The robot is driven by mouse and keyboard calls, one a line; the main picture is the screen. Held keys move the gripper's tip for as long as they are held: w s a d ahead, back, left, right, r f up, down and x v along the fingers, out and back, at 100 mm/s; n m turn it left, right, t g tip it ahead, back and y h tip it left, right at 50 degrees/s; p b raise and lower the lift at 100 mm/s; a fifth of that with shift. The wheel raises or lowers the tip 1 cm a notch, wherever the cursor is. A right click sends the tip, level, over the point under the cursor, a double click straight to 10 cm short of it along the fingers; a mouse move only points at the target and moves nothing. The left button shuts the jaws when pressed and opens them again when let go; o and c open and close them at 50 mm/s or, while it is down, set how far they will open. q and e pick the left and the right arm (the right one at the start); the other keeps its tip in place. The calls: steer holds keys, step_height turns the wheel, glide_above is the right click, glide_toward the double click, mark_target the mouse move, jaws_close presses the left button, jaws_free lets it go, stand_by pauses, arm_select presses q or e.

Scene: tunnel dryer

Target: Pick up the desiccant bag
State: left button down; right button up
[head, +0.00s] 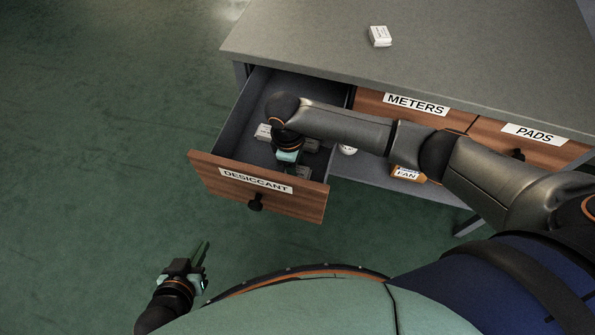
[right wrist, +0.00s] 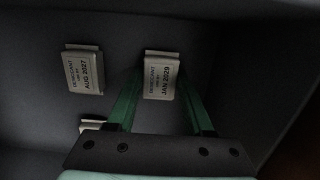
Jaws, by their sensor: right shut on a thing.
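The open desiccant drawer (head: 225,178) holds small white desiccant bags. In the right wrist view, a bag marked JAN 2029 (right wrist: 162,76) sits between the fingertips of my right gripper (right wrist: 160,92), which is shut on it. A second bag marked AUG 2027 (right wrist: 85,70) lies apart to the left, and a third pale bag (right wrist: 92,124) is partly hidden by the gripper. In the head view, my right gripper (head: 288,165) reaches down into the drawer and hides part of the bags. My left gripper (head: 203,256) is low on the left, away from the drawer; its finger gap is unclear.
The grey table top (head: 310,45) carries a small white box (head: 380,36). Drawers labelled METERS (head: 416,104) and PADS (head: 533,133) are closed. An orange box marked FAN (head: 407,173) and a round white item (head: 347,150) are below the table top. The green floor at left is clear.

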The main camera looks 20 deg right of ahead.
jaws_close()
